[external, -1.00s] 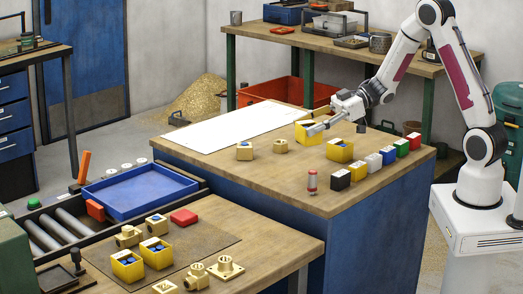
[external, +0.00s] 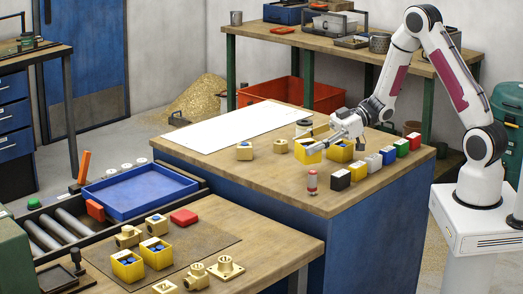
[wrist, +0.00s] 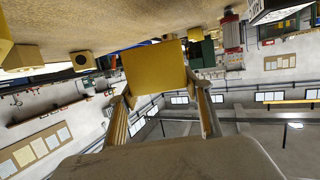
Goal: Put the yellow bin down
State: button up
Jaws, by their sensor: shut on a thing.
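A yellow bin (external: 307,153) is held at the end of my gripper (external: 326,145) over the wooden bench top (external: 235,180). My gripper is shut on the bin. In the wrist view, the yellow bin (wrist: 155,78) sits between the two fingers (wrist: 165,112), its plain face toward the camera. I cannot tell whether the bin's base touches the bench. A second yellow bin (external: 341,151) stands just right of the held one, partly covered by my gripper.
A row of coloured blocks (external: 373,163) runs along the bench's right side. A red-and-white canister (external: 312,182) stands near the front edge. A jar (external: 303,129) stands behind the held bin. Brass pieces (external: 281,146) and a white sheet (external: 230,127) lie left.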

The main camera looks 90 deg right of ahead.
aim_at(308, 158)
jog(key=shift+f, duration=0.1)
dwell(0.3)
jog(key=shift+f, duration=2)
jog(key=shift+f, duration=0.1)
jog(key=o, duration=1.2)
jog(key=shift+c, duration=0.2)
jog(key=shift+v, duration=1.1)
jog(key=shift+s+d+r, duration=0.2)
jog(key=shift+s+r, duration=0.2)
jog(key=shift+r, duration=0.25)
notch_tip(308, 158, up, 6)
